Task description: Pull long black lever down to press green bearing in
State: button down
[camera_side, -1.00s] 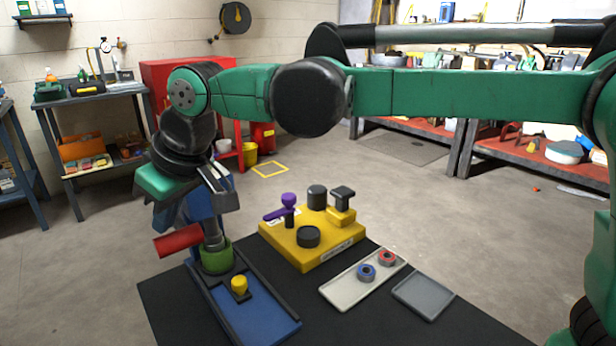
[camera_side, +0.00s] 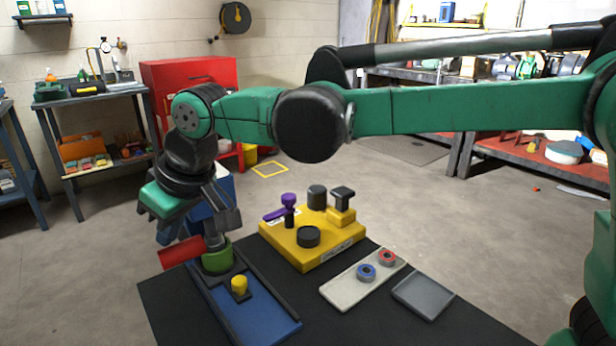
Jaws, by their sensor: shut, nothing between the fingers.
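A press with a blue column (camera_side: 223,188) and a blue base (camera_side: 258,313) stands at the left of the black mat. A green cylinder (camera_side: 217,261) sits on its base under the ram, whose lower end meets or nearly meets its top. The long black lever cannot be told apart from the dark fingers, and my gripper hides much of the press head. Whether they touch is unclear.
A yellow block (camera_side: 290,243) with a purple-knobbed part (camera_side: 288,203) and black parts stands right of the press. A pale tray (camera_side: 338,293) holds a blue ring (camera_side: 366,272) and a red ring (camera_side: 387,257). A grey tray (camera_side: 423,295) is empty. A yellow knob (camera_side: 239,285) is on the press base.

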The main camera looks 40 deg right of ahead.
jog(key=shift+f, duration=0.1)
jog(key=shift+s+f, duration=0.1)
jog(key=shift+f, duration=0.55)
jog(key=shift+r, duration=0.1)
notch_tip(320, 180, up, 13)
dwell(1.2)
jog(key=s+d+f+m+t+h, duration=0.1)
jog(key=s+d+f+m, duration=0.15)
jog(key=d, duration=0.45)
jog(key=s+d+f+m, duration=0.1)
jog(key=d+f, duration=0.2)
jog(key=d, duration=0.5)
jog(key=s+d+f+m+t+h, duration=0.1)
jog(key=s+d+f+m, duration=0.1)
jog(key=s+d+f, duration=0.7)
notch_tip(320, 180, down, 2)
jog(key=shift+h, duration=0.4)
